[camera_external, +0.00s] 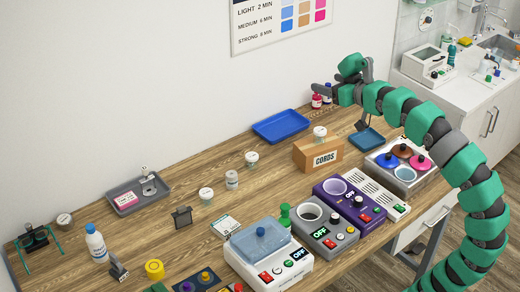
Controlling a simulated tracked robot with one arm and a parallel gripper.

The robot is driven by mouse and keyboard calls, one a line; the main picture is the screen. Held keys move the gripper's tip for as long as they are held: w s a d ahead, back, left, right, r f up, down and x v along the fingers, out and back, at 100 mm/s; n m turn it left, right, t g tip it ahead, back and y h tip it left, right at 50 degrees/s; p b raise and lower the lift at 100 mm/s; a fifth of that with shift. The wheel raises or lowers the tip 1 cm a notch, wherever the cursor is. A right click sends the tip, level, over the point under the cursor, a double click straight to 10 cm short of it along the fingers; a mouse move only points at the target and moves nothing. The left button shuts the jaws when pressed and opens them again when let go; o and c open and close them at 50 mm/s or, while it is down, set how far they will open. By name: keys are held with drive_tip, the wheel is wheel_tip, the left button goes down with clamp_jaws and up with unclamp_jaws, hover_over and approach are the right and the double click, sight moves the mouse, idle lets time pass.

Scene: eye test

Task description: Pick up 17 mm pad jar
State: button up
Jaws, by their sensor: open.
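Several small jars with pale lids stand on the wooden table, and their size labels are too small to read, so I cannot tell which is the 17 mm pad jar. One jar (320,134) is on the cardboard box marked CORDS. Others are a jar (252,159) left of the box, a jar (232,180), a jar (206,196) and a jar (64,220) at the far left. My gripper (322,89) is at the upper right, raised near the wall, open and apart from these jars. Its fingertips are small and partly unclear.
The CORDS box (318,158) stands mid-table. A blue tray (282,126) lies behind it, and a grey tray (138,196) lies at the left. Heater units (268,252) line the front edge. A white bottle (96,243) stands left.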

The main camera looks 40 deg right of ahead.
drive_tip(key=g, duration=0.3)
hover_over(256, 160)
drive_tip(key=s, duration=1)
wheel_tip(256, 160, down, 44)
drive_tip(key=x, duration=0.5)
drive_tip(key=b+x, duration=0.1)
drive_tip(key=x, duration=0.2)
drive_tip(key=shift+w+d, duration=0.25)
drive_tip(key=shift+w, duration=0.1)
drive_tip(key=shift+w+a+f, duration=0.1)
drive_tip(key=shift+w+f, duration=0.4)
drive_tip(key=b+x, duration=0.1)
drive_tip(key=x, duration=0.2)
drive_tip(key=shift+w+a+f, duration=0.15)
drive_tip(key=shift+w, duration=0.35)
drive_tip(key=c, duration=1.1)
